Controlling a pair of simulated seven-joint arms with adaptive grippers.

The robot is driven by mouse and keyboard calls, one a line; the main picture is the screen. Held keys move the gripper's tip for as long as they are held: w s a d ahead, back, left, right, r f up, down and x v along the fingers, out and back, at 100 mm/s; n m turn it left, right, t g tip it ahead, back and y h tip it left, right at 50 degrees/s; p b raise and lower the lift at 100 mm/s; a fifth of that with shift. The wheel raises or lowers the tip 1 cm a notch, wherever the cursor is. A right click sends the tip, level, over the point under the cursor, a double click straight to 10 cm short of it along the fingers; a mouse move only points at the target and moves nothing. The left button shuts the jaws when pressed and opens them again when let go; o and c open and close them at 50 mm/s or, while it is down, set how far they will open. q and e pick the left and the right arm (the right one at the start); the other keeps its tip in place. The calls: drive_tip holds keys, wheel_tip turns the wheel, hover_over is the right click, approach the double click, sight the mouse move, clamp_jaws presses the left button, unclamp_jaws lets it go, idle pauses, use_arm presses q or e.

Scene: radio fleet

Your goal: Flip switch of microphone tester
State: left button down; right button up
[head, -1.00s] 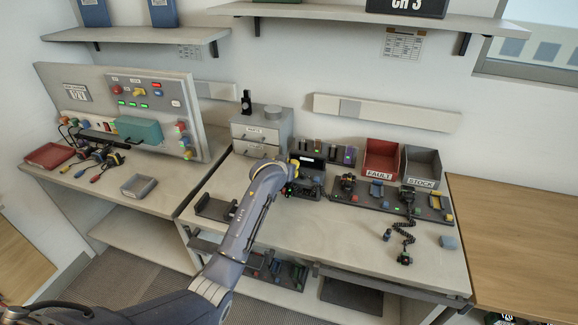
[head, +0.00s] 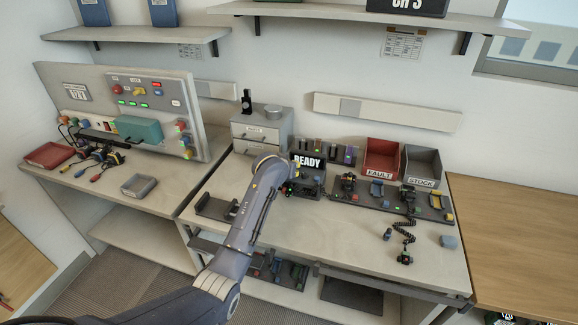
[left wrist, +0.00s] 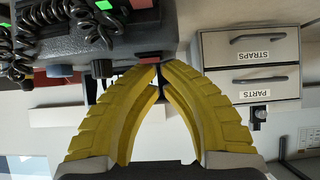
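The microphone tester (head: 308,163) is a dark box on the middle bench, and its screen reads READY. My left gripper (head: 290,188) is at its front, low on the left side, and partly covers it. In the left wrist view, the two yellow fingers of my left gripper (left wrist: 160,70) come together at the tips, with nothing seen between them. The tips are close to a small red part (left wrist: 149,56) on the edge of a dark box (left wrist: 130,38); I cannot tell whether they touch it. The switch itself is not clear in the head view. My right gripper is not in view.
Right of the tester are a dark rack (head: 380,203) with radios, a red FAULT bin (head: 380,172) and a grey STOCK bin (head: 421,182). A grey drawer unit (head: 262,137) stands behind left. The bench front (head: 330,235) is mostly clear.

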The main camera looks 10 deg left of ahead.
use_arm(q)
drive_tip(key=shift+s+r, duration=0.15)
drive_tip(key=shift+s, duration=0.4)
drive_tip(key=shift+r, duration=0.6)
wheel_tip(320, 180, up, 3)
drive_tip(key=shift+f, duration=0.1)
drive_tip(key=r+v, duration=0.1)
drive_tip(key=v, duration=0.9)
drive_tip(key=shift+w, duration=0.35)
drive_tip(key=shift+a, duration=0.15)
